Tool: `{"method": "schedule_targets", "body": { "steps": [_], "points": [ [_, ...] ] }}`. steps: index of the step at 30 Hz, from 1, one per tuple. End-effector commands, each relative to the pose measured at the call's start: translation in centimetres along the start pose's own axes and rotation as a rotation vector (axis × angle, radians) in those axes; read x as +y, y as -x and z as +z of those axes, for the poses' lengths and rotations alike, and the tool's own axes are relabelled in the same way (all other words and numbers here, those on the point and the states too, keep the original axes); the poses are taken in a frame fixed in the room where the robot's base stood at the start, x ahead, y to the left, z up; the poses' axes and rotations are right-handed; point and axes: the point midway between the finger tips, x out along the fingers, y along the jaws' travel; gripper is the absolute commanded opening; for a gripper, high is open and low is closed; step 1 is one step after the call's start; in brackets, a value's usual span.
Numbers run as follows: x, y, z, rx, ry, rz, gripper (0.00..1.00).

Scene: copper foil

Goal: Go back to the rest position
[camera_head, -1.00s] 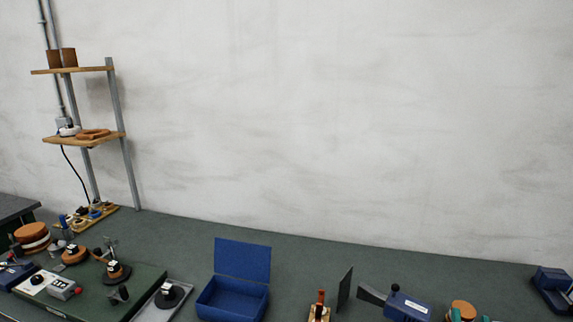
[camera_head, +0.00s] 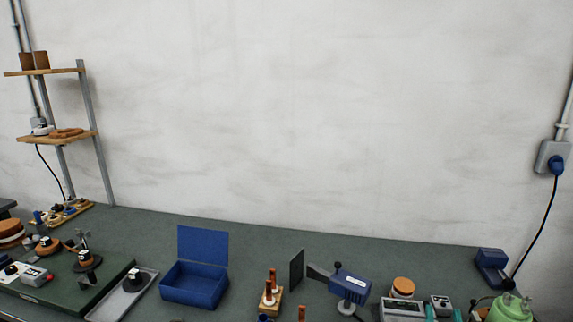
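My gripper is not in view in the head camera, and no part of my arm can be made out. The view takes in a dark green workbench (camera_head: 265,228) against a pale wall (camera_head: 290,110). Whether my arm is folded or stretched out cannot be seen.
An open blue box (camera_head: 195,284) stands on the bench. Left of it are a grey tray (camera_head: 112,304) and a dark green board (camera_head: 62,291). A shelf (camera_head: 58,138) stands at the left. A blue device (camera_head: 350,287) stands right of centre. A wall socket (camera_head: 552,155) is at the right.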

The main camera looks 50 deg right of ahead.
Motion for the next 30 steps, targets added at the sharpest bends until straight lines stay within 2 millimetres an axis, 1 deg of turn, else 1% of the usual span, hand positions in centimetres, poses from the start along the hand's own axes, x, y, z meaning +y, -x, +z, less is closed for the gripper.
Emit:
{"method": "schedule_targets", "body": {
  "steps": [1,8,11,14,17,18,20,21,23,24,26,27,29,30],
  "points": [
    [0.8,0.0,-0.4,0.002,0.034,0.014,0.32],
    [5.2,0.4,-2.1,-0.005,0.242,0.084,0.32],
    [7.5,0.8,-3.1,-0.014,0.359,0.123,0.32],
    [10.4,1.6,-4.4,-0.033,0.506,0.173,0.32],
    [14.0,3.0,-6.3,-0.068,0.701,0.238,0.32],
    [15.6,3.8,-7.1,-0.090,0.789,0.267,0.32],
    [17.9,5.1,-8.3,-0.127,0.918,0.310,0.32],
    [19.3,6.1,-9.1,-0.156,1.003,0.336,0.32],
    [21.4,7.8,-10.3,-0.206,1.130,0.377,0.32],
    [22.8,8.9,-11.1,-0.244,1.210,0.403,0.32],
    [24.7,10.9,-12.2,-0.305,1.331,0.439,0.32],
    [25.9,12.3,-13.0,-0.351,1.409,0.461,0.32],
    [27.6,14.5,-14.1,-0.424,1.522,0.493,0.32],
    [28.5,16.0,-14.8,-0.477,1.597,0.511,0.32]
  ]
}}
